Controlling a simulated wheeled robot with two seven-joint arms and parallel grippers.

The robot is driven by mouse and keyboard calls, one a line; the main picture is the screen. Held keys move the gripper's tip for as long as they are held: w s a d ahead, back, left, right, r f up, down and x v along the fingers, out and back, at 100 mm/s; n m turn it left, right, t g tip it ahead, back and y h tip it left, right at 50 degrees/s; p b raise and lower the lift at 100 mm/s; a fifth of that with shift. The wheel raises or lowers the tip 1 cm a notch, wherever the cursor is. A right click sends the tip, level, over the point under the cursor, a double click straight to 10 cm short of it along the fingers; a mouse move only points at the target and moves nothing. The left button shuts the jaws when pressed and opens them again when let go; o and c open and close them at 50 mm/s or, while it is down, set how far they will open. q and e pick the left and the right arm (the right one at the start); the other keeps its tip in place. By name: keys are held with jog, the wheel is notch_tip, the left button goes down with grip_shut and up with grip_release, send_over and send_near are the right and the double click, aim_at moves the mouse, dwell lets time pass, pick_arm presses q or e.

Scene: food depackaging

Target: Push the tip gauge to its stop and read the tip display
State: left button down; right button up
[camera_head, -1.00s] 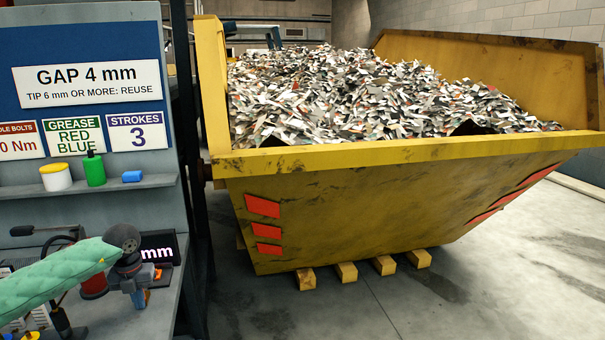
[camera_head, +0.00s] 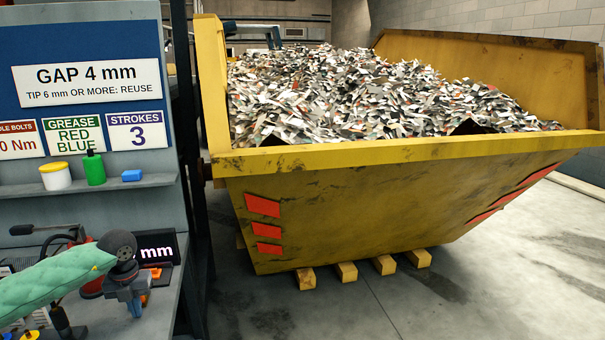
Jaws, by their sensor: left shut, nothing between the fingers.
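My left gripper (camera_head: 130,302) is at the lower left over the bench, at the end of an arm in a green quilted sleeve. Its fingers point down and are shut with nothing seen between them. The tip display (camera_head: 156,247) is a dark panel just behind and right of my wrist. Only "mm" shows on it; the figures before that are hidden behind my wrist. A small orange part (camera_head: 154,273) sits below the display, right behind the gripper. I cannot tell whether it belongs to the tip gauge. My right gripper is not in view.
A blue board with a "GAP 4 mm" sign (camera_head: 88,84) stands behind the bench (camera_head: 163,318).

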pick_arm(q)
jog(key=shift+s+d, duration=0.2)
jog(key=shift+s, duration=0.6)
jog(key=shift+r, duration=0.15)
notch_tip(320, 180, up, 7)
jog(key=p, duration=0.1)
jog(key=shift+p, duration=0.3)
jog(key=shift+d, duration=0.1)
dwell(0.3)
